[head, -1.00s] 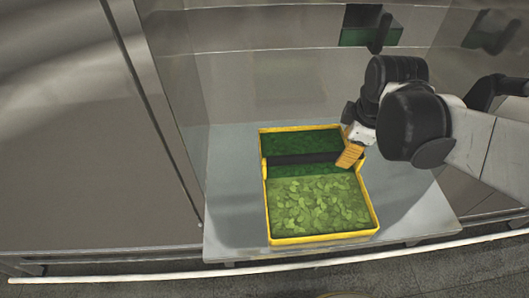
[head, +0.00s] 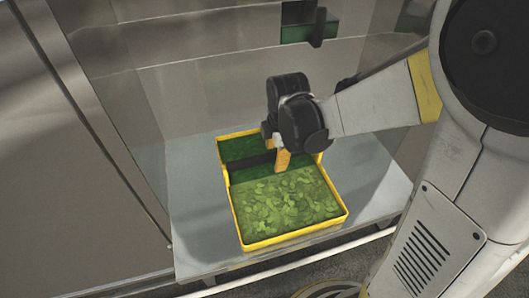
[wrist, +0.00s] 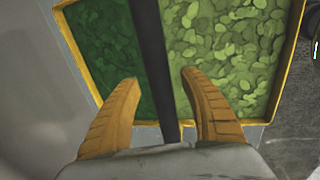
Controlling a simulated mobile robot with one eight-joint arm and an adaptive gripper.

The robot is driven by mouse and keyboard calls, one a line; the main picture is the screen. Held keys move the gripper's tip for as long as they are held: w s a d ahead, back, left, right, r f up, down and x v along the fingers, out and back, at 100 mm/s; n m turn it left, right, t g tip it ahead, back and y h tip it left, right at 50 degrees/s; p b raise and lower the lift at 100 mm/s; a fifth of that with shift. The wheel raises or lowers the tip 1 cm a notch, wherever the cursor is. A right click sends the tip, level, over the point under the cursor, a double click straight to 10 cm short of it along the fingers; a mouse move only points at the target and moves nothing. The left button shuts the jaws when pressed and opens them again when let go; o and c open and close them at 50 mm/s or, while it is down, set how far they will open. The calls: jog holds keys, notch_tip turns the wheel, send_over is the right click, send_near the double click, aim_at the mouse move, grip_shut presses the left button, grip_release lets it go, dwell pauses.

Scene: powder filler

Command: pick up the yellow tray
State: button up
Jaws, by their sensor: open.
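The yellow tray (head: 243,219) lies on a grey metal table in the head view. It holds dark green contents at the back and light green leaf-like pieces in front, with a black bar (head: 253,167) across between them. My gripper (head: 281,159) is over the tray, near the right part of the bar. In the wrist view the orange fingers of my gripper (wrist: 155,88) are apart, one on each side of the black bar (wrist: 152,55), with nothing held. The tray's yellow rim (wrist: 80,55) also shows there. Whether the fingers touch the bar cannot be told.
The metal table (head: 195,232) has bare surface around the tray. Steel walls (head: 190,95) stand behind it, and a large steel panel (head: 70,190) stands at left. A pale rail runs along the table's front.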

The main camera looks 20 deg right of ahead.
jog(key=shift+f, duration=0.3)
grip_shut()
jog(key=shift+r, duration=0.1)
